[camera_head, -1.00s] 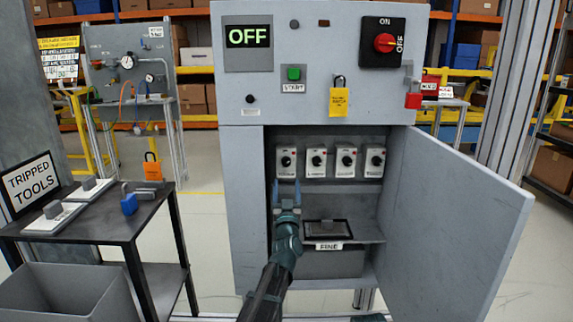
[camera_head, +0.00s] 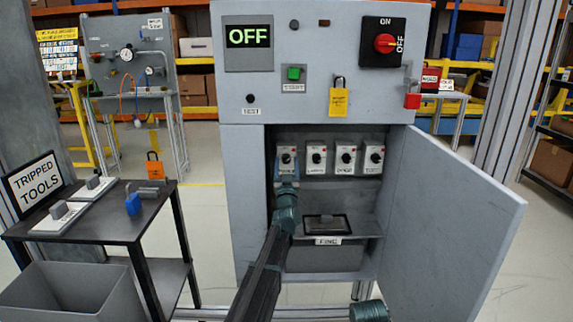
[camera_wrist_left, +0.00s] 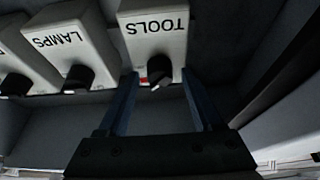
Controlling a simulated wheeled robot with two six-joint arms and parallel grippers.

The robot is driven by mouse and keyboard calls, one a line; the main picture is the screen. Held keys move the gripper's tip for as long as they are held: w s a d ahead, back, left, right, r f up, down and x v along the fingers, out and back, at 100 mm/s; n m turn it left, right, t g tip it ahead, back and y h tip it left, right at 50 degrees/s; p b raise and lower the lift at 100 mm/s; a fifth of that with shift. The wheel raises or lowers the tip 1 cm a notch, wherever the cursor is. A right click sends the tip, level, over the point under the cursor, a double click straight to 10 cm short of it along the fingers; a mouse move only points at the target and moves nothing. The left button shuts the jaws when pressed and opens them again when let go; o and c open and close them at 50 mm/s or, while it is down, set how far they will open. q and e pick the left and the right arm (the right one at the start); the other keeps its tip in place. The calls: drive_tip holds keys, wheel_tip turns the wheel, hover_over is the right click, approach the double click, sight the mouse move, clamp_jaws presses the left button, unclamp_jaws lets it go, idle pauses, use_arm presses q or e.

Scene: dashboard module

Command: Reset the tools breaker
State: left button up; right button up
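The white TOOLS breaker (camera_wrist_left: 155,28), with a dark round knob (camera_wrist_left: 157,70), is at one end of the breaker row in the left wrist view. In the head view this breaker (camera_head: 286,152) is the leftmost in the open grey cabinet. My left gripper (camera_wrist_left: 161,76) is open, its two blue fingers on either side of the knob with gaps visible. In the head view my left gripper (camera_head: 286,170) reaches up in front of the breaker and partly hides it. A reddish mark shows beside the knob.
Other breakers, including LAMPS (camera_wrist_left: 72,42), sit beside it. The cabinet door (camera_head: 450,225) stands open at the right. Below is a shelf (camera_head: 365,228) with a dark tray. The panel display (camera_head: 248,37) reads OFF. A black table (camera_head: 120,228) stands at the left.

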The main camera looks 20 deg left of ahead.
use_arm(q)
clamp_jaws()
drive_tip(key=n+y, duration=0.1)
drive_tip(key=n, duration=0.2)
drive_tip(key=n+g+y+p, duration=0.1)
drive_tip(key=n+y, duration=0.1)
drive_tip(key=n, duration=0.1)
drive_tip(key=shift+d+r, duration=0.1)
drive_tip(key=shift+n+g+y+p, duration=0.45)
drive_tip(key=shift+n+g, duration=0.2)
drive_tip(key=shift+n, duration=1)
drive_tip(key=shift+n+g+y+p, duration=0.35)
drive_tip(key=shift+n+g+y, duration=0.25)
drive_tip(key=shift+n, duration=1.05)
drive_tip(key=shift+g, duration=0.25)
drive_tip(key=shift+o, duration=0.7)
unclamp_jaws()
